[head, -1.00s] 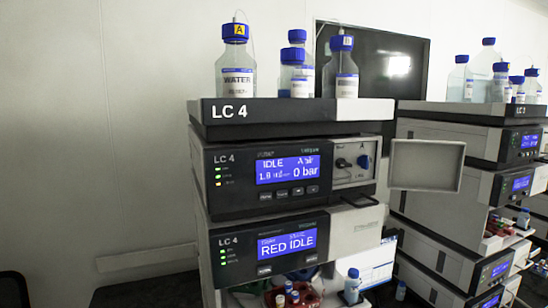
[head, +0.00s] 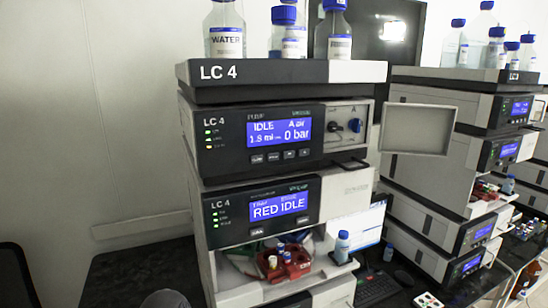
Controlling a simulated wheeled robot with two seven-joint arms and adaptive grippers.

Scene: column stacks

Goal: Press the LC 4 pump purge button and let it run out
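The LC 4 stack stands in the middle of the head view. Its pump module (head: 219,155) is the upper black-fronted unit under the bottle tray. The pump display (head: 279,132) is lit blue and reads IDLE, about 1.8 ml and 0 bar. A row of small dark buttons (head: 274,157) sits under the display; their labels are too small to read, so I cannot tell which is purge. Neither of my grippers is in view.
A module below (head: 230,232) reads RED IDLE. Bottles stand on the top tray (head: 251,71). A pale open door panel (head: 417,128) juts out right of the pump. An open bay holds a red vial rack (head: 284,265). Another stack (head: 423,175) stands right; a dark bench (head: 130,270) lies left.

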